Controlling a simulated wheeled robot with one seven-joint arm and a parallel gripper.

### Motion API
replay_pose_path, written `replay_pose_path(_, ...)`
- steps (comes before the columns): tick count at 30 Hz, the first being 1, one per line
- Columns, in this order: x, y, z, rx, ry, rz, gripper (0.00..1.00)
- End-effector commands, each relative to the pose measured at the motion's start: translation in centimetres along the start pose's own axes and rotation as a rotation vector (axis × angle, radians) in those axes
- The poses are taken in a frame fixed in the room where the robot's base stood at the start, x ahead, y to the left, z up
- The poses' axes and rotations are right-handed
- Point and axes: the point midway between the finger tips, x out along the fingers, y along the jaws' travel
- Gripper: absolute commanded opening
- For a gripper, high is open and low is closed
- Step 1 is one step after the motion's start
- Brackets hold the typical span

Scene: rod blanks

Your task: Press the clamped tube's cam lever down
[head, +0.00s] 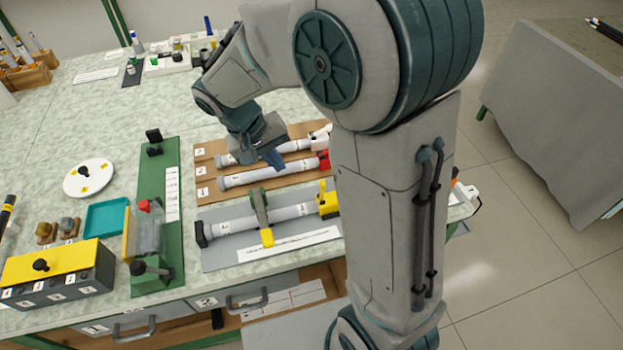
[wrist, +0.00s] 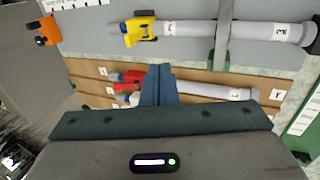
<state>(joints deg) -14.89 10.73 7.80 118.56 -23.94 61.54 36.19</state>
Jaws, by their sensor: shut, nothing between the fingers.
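The clamped tube (head: 235,227) lies on a grey plate (head: 215,258), under a green clamp arm (head: 259,206) with a yellow tip. Its right end carries a yellow fitting (head: 329,206), from which a yellow cam lever (head: 322,188) sticks up. In the wrist view the tube (wrist: 185,28) crosses the top, with the yellow fitting (wrist: 138,31) at its left end and the lever seen nearly end-on. My gripper (head: 275,163) is shut and empty above the brown board, behind the clamped tube and apart from the lever. In the wrist view the closed fingers (wrist: 158,72) point toward the tube.
Two more tubes lie on the brown board (head: 203,188), one with a red end (head: 323,160), one with a white end (head: 319,138). A green fixture (head: 158,180), teal tray (head: 107,216) and yellow-topped box (head: 58,262) stand left. My arm covers the bench's right side.

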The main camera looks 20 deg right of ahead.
Motion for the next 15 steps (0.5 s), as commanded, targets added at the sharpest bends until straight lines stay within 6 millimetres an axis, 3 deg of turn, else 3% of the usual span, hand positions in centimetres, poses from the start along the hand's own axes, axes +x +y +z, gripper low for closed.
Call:
replay_pose_path(7,1.9,0.1,0.1,0.0,-0.004,0.001,0.0)
replay_pose_path(15,7.6,0.1,0.1,-0.001,-0.006,0.001,0.0)
